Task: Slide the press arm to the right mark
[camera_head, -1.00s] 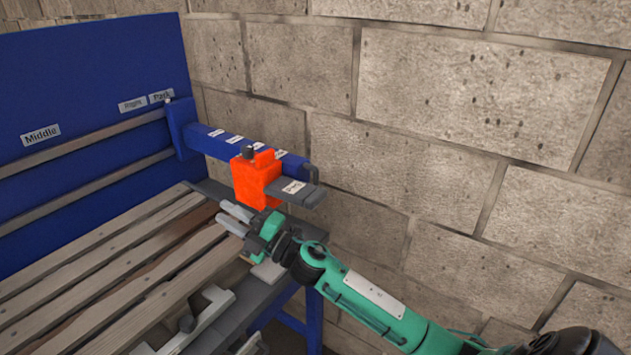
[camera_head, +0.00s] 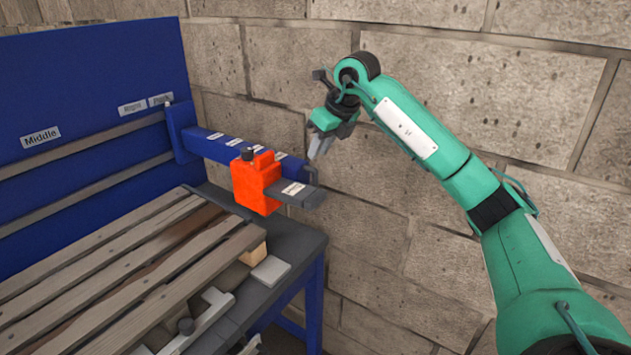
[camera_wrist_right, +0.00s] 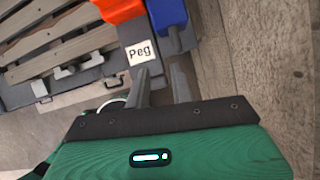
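The press arm (camera_head: 222,149) is a blue beam sticking out from the blue back board, its bracket at the board's right end, past the "Right" label (camera_head: 134,107) and by a label that seems to read "Park" (camera_head: 160,99). An orange block (camera_head: 257,184) with a black knob sits on the beam, with a grey "Peg" bar (camera_head: 297,192) beside it; the bar also shows in the wrist view (camera_wrist_right: 135,35). My right gripper (camera_head: 318,146) is above and near the beam's free end. Its two fingers (camera_wrist_right: 161,78) are apart with nothing between them. My left gripper is not in view.
A slatted wooden pallet (camera_head: 130,270) lies on the dark bench left of my arm. A "Middle" label (camera_head: 40,137) is farther left on the board. A stone block wall (camera_head: 480,100) stands close behind. A small grey plate (camera_head: 270,271) lies at the bench edge.

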